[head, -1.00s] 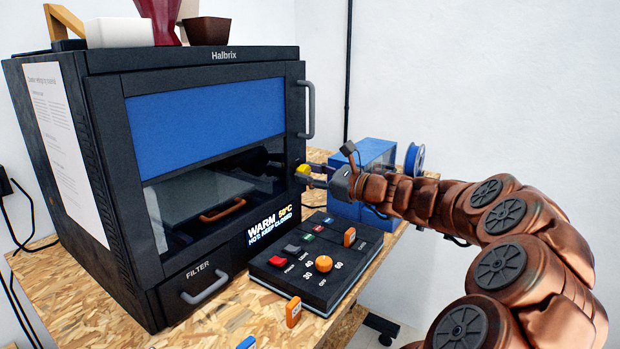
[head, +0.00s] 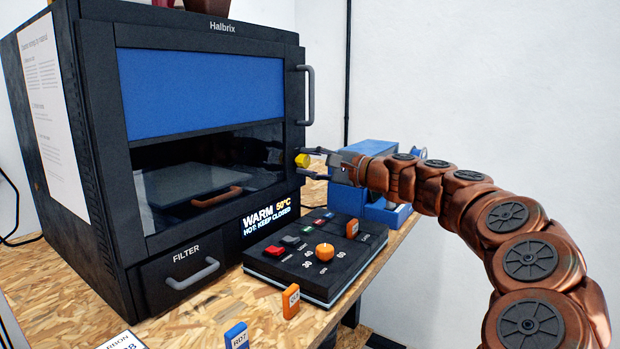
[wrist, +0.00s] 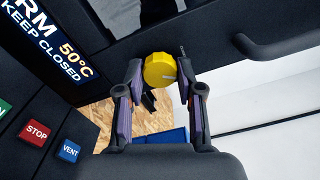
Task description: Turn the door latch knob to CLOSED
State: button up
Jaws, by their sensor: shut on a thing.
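The yellow door latch knob (head: 302,160) sits on the right edge of the printer's door frame, below the door handle. In the wrist view the knob (wrist: 159,70) lies between my two fingers and bears a short pale mark toward its right side. My gripper (head: 314,163) reaches it from the right and is shut on it, one finger on each side. The door (head: 200,115) looks shut against the printer body. No OPEN or CLOSED lettering is readable by the knob, so I cannot tell its setting.
A display (head: 270,216) reads WARM 50°C, HOT: KEEP CLOSED. A grey door handle (head: 308,95) stands out above the knob. A black control box (head: 315,262) with an orange dial lies below my gripper. A blue box (head: 377,153) stands behind it.

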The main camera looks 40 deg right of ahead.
jog(key=n+b, duration=0.5)
jog(key=shift+f, duration=0.2)
jog(key=shift+r+n+b, duration=0.2)
jog(key=shift+n+b, duration=0.5)
jog(key=o, duration=1.2)
jog(key=shift+c, duration=0.2)
jog(key=v, duration=1.2)
jog(key=shift+r, duration=0.15)
